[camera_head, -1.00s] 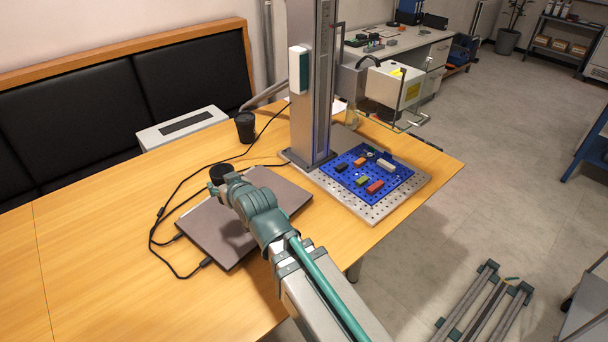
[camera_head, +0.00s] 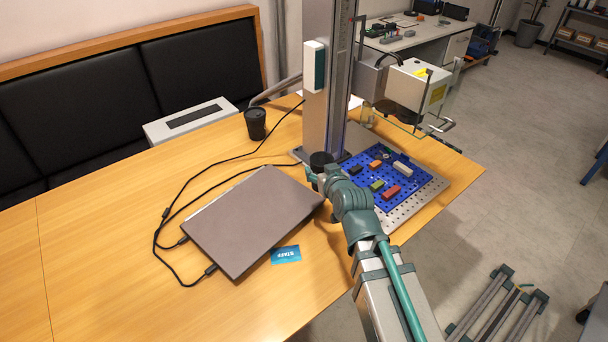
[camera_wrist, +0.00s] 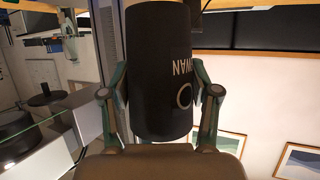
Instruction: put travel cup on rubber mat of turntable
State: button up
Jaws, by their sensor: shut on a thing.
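The travel cup (camera_wrist: 160,70) is black with pale lettering and fills the middle of the wrist view. Its lettering appears upside down there. My gripper (camera_wrist: 162,95) is shut on it, one finger on each side. In the head view only the cup's dark top (camera_head: 321,159) shows, at the end of my arm, between the laptop and the column. A dark round disc (camera_head: 411,116), possibly the turntable with its mat, is partly hidden under the white machine head. Dark discs also show at the left of the wrist view; I cannot tell which is the mat.
A tall grey column (camera_head: 325,85) stands close behind my gripper. A blue perforated plate (camera_head: 372,199) with several small blocks lies right. A laptop (camera_head: 253,220), cables, a blue card (camera_head: 286,255) and another black cup (camera_head: 255,124) are left. Clear guard panels (camera_head: 440,108) surround the disc.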

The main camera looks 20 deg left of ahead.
aim_at(316, 162)
jog(key=x, duration=0.3)
jog(key=p+x, duration=0.1)
jog(key=x, duration=0.3)
jog(key=shift+w+d, duration=0.2)
jog(key=shift+w, duration=0.05)
jog(key=w+a+f, duration=0.1)
jog(key=f, duration=0.2)
jog(key=w+a+f, duration=0.1)
jog(key=f, duration=0.2)
jog(key=w+f+p, duration=0.1)
jog(key=w+f, duration=0.1)
jog(key=f, duration=0.1)
jog(key=shift+w+a, duration=0.1)
jog(key=shift+a, duration=0.3)
jog(key=shift+f, duration=0.15)
jog(key=shift+f+b, duration=0.25)
jog(key=shift+b, duration=0.1)
jog(key=o, duration=0.8)
jog(key=shift+r, duration=0.1)
jog(key=shift+c, duration=0.2)
